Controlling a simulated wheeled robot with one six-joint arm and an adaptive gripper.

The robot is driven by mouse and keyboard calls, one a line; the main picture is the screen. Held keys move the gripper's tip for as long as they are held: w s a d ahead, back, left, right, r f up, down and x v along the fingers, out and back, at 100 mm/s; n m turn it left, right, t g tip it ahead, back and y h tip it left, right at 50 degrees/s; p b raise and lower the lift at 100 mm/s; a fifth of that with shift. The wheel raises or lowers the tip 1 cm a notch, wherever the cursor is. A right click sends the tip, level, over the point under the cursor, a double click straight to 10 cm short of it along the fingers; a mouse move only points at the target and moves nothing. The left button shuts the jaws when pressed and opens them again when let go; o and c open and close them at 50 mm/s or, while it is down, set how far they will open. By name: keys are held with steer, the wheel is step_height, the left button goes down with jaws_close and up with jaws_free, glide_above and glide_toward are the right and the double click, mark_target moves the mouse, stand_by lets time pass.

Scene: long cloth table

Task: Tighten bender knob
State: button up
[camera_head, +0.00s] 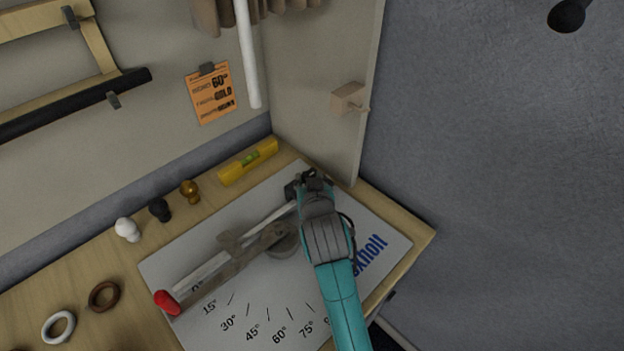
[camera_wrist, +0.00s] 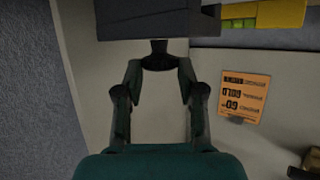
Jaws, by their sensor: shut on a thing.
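The bender is on a grey angle-marked plate (camera_head: 190,250) on the table. Its lever (camera_head: 235,262) ends in a red grip (camera_head: 167,302) at the lower left, by the 0° to 15° marks. A pale straight bar (camera_head: 270,219) runs along the bender toward my gripper. My gripper (camera_head: 306,182) is at the plate's back right, at the far end of that bar. In the wrist view, my gripper (camera_wrist: 160,62) has its fingertips closed on the dark knob (camera_wrist: 158,46), which sticks out from a dark block (camera_wrist: 150,20). The arm and gripper hide most of the knob in the head view.
A yellow level (camera_head: 248,162) and white, black and amber knobs (camera_head: 127,230) stand along the back edge. Two rings (camera_head: 104,295) lie at the left. An orange card (camera_head: 212,94) hangs on the back panel. A side panel (camera_head: 325,90) rises close behind my gripper.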

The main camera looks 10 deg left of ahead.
steer(key=shift+a+f+m+h, duration=0.1)
steer(key=shift+a+m+h, duration=0.05)
steer(key=shift+m+h, duration=0.5)
steer(key=shift+h, duration=0.35)
steer(key=o, duration=1.1)
steer(key=shift+o, duration=0.2)
steer(key=v, duration=1.2)
steer(key=shift+f, duration=0.2)
steer(key=shift+s, duration=0.15)
